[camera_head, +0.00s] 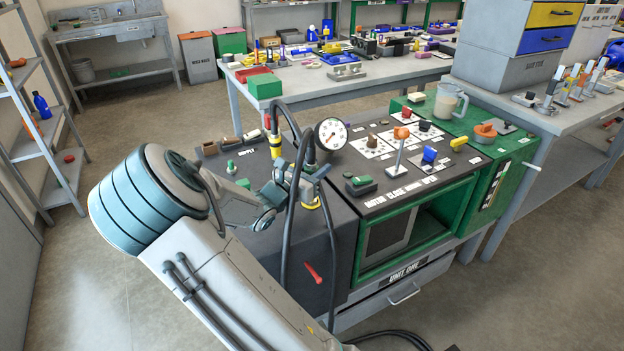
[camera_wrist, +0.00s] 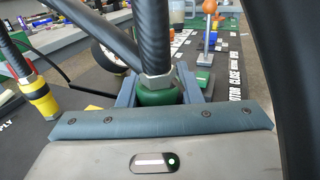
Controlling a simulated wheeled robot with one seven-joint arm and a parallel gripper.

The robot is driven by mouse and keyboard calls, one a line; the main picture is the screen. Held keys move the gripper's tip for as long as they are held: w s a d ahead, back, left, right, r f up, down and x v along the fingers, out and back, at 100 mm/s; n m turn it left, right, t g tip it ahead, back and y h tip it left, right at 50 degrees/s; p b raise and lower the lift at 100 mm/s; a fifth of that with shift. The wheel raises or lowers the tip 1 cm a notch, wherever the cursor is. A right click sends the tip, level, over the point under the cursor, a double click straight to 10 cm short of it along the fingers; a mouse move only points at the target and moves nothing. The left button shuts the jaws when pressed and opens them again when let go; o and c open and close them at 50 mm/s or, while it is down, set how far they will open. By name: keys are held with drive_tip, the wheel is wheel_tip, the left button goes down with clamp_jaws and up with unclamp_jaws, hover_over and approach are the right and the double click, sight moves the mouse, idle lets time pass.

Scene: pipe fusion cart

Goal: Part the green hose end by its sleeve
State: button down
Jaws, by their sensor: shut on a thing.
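The green sleeve (camera_wrist: 158,96) of the hose end sits between my gripper's (camera_wrist: 157,90) two blue-grey fingers in the wrist view. A metal hex nut and a black ribbed hose (camera_wrist: 151,35) rise straight up from it. My gripper is shut on the sleeve. In the head view my gripper (camera_head: 300,182) is over the dark cart top, in front of the gauge, and the sleeve is mostly hidden by the fingers and hose. What lies below the sleeve is hidden, so I cannot tell whether it is still joined to a fitting.
A yellow hose end (camera_wrist: 40,97) stands at the left, near the supply label. A round pressure gauge (camera_head: 332,134) stands behind my gripper. Levers and knobs, including an orange-topped lever (camera_head: 400,135), fill the panel at the right. A red pointer-like piece (camera_head: 313,272) lies on the cart's dark front area.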

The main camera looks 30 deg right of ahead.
drive_tip(key=shift+r+p, duration=0.9)
drive_tip(key=shift+r, duration=0.25)
drive_tip(key=shift+r, duration=0.1)
wheel_tip(320, 180, up, 9)
drive_tip(key=p, duration=0.8)
